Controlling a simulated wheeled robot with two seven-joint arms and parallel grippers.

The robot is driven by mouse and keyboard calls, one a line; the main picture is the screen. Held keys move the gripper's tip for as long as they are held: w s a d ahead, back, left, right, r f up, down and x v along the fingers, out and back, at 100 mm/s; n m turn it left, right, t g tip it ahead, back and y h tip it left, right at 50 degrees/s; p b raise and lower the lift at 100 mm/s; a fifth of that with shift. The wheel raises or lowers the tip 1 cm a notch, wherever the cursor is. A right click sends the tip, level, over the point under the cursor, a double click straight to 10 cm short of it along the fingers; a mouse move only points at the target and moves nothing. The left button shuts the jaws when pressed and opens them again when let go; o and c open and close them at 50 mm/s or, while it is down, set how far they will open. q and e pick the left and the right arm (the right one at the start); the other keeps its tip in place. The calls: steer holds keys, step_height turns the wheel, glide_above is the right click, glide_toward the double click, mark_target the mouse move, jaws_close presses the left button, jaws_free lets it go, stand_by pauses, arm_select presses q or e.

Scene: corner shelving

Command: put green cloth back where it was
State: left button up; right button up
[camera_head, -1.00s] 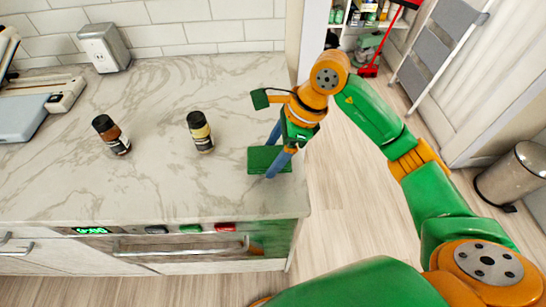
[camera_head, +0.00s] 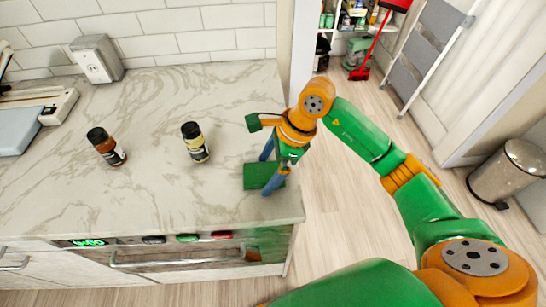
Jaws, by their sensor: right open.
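The green cloth (camera_head: 255,177), a small flat dark green rectangle, lies on the marble counter near its right end. My right gripper (camera_head: 270,166) is at the cloth with its two blue fingers apart. One finger is over the cloth's right part and the other is by its far edge. I cannot tell whether the fingers touch the cloth. My left gripper is not in view.
Two dark-capped jars, one brown (camera_head: 106,147) and one yellow-labelled (camera_head: 195,142), stand left of the cloth on the counter (camera_head: 150,195). A grey outlet box (camera_head: 97,60) is at the back. A bin (camera_head: 508,172) and a folded ladder (camera_head: 428,50) stand right, beyond open floor.

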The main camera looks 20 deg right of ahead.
steer(key=b+v, duration=0.2)
steer(key=v, duration=1)
